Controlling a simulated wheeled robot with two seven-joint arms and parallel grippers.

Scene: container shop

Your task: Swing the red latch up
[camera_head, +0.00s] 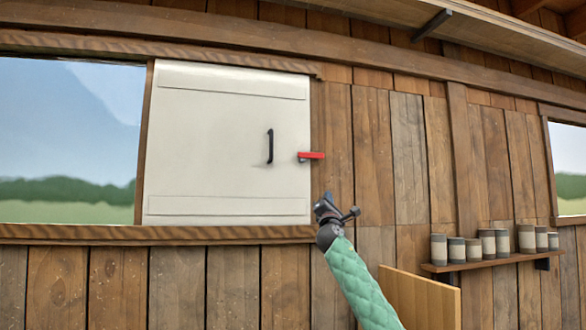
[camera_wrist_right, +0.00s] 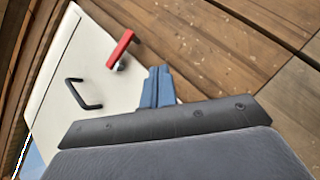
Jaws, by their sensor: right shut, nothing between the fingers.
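The red latch (camera_head: 311,155) lies level across the right edge of a white shutter panel (camera_head: 215,145) in the head view. It also shows in the right wrist view (camera_wrist_right: 121,48), on a small metal pivot. A black handle (camera_head: 270,146) is fixed to the panel left of the latch. My right gripper (camera_head: 327,199) is below and slightly right of the latch, apart from it. In the right wrist view its blue fingers (camera_wrist_right: 157,86) are together with nothing between them, pointing toward the wall near the latch. My left gripper is not in view.
Wooden plank wall (camera_head: 370,150) surrounds the panel. A small shelf (camera_head: 490,263) with several tins stands at the lower right, and a wooden board (camera_head: 420,298) is near my right arm. Windows lie left and far right. The space between gripper and latch is clear.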

